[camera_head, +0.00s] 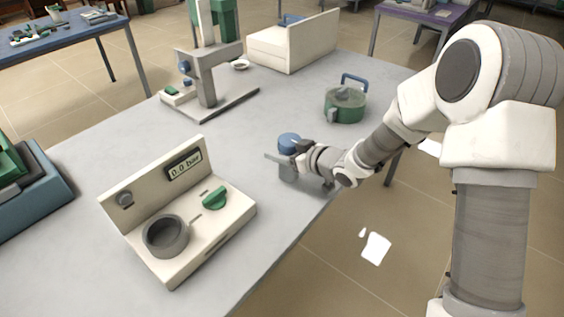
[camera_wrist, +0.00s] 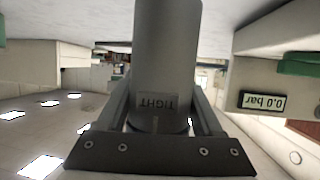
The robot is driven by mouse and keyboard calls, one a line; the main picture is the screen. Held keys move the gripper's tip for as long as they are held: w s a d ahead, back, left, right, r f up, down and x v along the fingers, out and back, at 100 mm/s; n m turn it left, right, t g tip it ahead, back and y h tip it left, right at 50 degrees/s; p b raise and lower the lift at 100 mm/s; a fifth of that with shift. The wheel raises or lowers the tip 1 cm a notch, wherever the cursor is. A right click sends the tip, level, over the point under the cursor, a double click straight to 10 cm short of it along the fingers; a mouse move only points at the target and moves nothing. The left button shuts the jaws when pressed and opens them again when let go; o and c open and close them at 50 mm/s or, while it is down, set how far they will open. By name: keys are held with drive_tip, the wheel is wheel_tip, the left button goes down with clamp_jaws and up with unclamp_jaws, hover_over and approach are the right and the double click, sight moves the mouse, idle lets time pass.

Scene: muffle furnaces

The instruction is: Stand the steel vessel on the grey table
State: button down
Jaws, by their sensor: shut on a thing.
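The steel vessel (camera_head: 287,172) is a grey cylinder with a blue cap on top. In the head view it is upright over the grey table (camera_head: 270,220), close to the right edge. My gripper (camera_head: 291,157) reaches it from the right and is shut on it. The wrist view, which looks upside down, shows the vessel (camera_wrist: 166,50) between both fingers, with a label reading "TIGHT". I cannot tell whether its base touches the table. The fingers hide part of its side.
A cream pressure station (camera_head: 238,213) with a grey round socket (camera_head: 166,237), a green knob and a "0.0 bar" display stands front left. A press stand (camera_head: 207,85) and an open cream box (camera_head: 290,42) are behind. A green pot (camera_head: 345,104) stands back right. The table's middle is clear.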

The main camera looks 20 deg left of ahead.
drive_tip(key=shift+f+b, duration=0.4)
drive_tip(key=shift+f, duration=1.25)
drive_tip(key=shift+f, duration=0.15)
drive_tip(key=shift+c, duration=0.2)
unclamp_jaws()
drive_tip(key=shift+f, duration=0.1)
drive_tip(key=shift+s+d+r, duration=0.15)
drive_tip(key=shift+d+r, duration=0.2)
drive_tip(key=p+v, duration=0.2)
drive_tip(key=v, duration=0.9)
